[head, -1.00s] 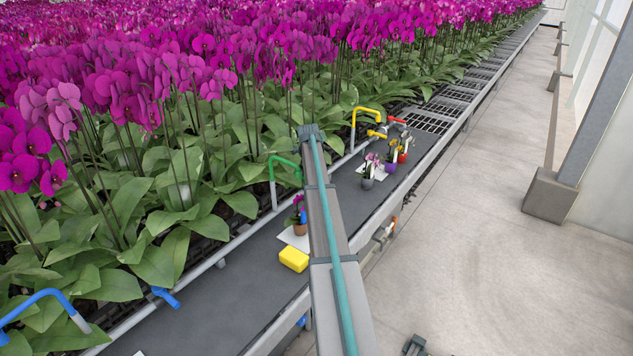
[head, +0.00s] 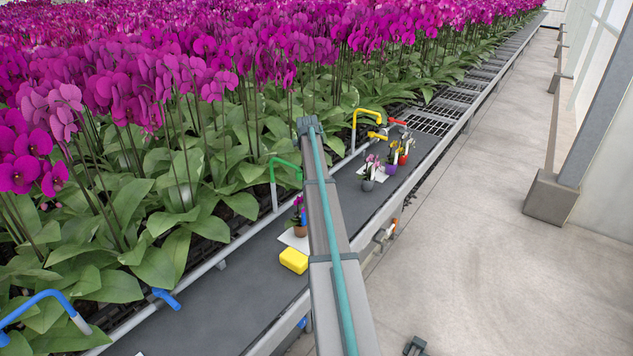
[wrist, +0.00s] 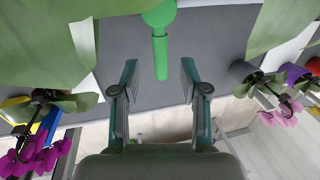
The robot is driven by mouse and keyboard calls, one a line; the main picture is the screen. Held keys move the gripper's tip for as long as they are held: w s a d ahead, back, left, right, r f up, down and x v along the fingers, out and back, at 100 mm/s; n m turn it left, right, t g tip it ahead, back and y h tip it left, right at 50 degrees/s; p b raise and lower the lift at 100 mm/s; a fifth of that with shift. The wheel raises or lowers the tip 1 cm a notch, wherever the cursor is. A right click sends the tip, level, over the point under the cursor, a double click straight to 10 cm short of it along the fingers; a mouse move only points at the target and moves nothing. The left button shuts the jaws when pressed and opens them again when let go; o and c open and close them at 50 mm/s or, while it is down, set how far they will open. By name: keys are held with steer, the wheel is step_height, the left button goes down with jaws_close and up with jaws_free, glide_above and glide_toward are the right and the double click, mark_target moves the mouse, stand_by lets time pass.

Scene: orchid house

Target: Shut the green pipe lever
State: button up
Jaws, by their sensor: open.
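The green lever (wrist: 160,50) shows in the wrist view as a round green hub with a straight handle pointing down in the picture toward my gripper. My gripper (wrist: 159,76) is open, with one finger on each side of the handle's lower end. I see gaps between the handle and both fingers. In the head view the green pipe (head: 284,162) rises at the bench edge. Its lever and my gripper are hidden there, behind my grey arm column.
Potted orchids flank my gripper in the wrist view; one with magenta blooms (wrist: 40,148) is at left. A blue lever (head: 166,297) is at left, a yellow pipe (head: 367,111) farther back.

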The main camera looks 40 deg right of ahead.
step_height(320, 180, up, 8)
steer(key=a, duration=0.1)
steer(key=shift+s+a, duration=0.15)
steer(key=shift+a, duration=0.1)
